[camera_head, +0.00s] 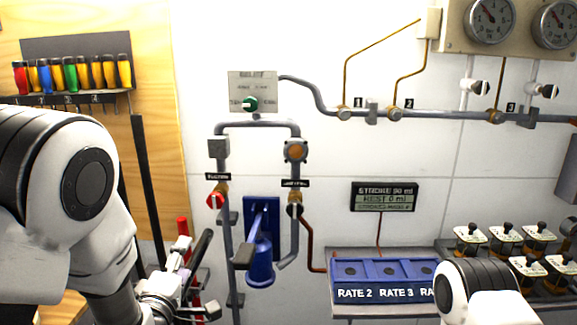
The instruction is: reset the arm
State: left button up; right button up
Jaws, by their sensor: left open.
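My left arm, white with dark joint caps, comes in from the left edge and bends down to the bottom. My left gripper (196,278) is at the lower left, open, with nothing seen between its fingers. It shows in front of a red upright bar (184,228) and left of the blue hand pump (261,262); I cannot tell how far it stands from them. Part of my right arm shows at the bottom right, but its gripper is out of view.
Grey pipes (324,101) with valves run along the white wall. A screwdriver rack (75,100) hangs on the wooden panel at left.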

pick_arm(q)
jog(key=s+a+f+g, duration=0.1)
jog(key=s+f+g, duration=0.3)
jog(key=f, duration=0.6)
jog(key=s+a+f+m+g+y, duration=0.1)
jog(key=s+f+g, duration=0.1)
jog(key=s+f, duration=0.5)
jog(key=s+a+f+g, duration=0.2)
jog(key=s+f, duration=0.1)
jog(key=f, duration=0.9)
jog(key=s+f+m+g, duration=0.5)
jog(key=s+m, duration=0.2)
jog(key=s, duration=0.3)
jog(key=s+f+m+g, duration=0.5)
jog(key=s+m, duration=0.2)
jog(key=s, duration=0.4)
jog(key=shift+h, duration=0.3)
pick_arm(e)
jog(key=shift+s, duration=0.25)
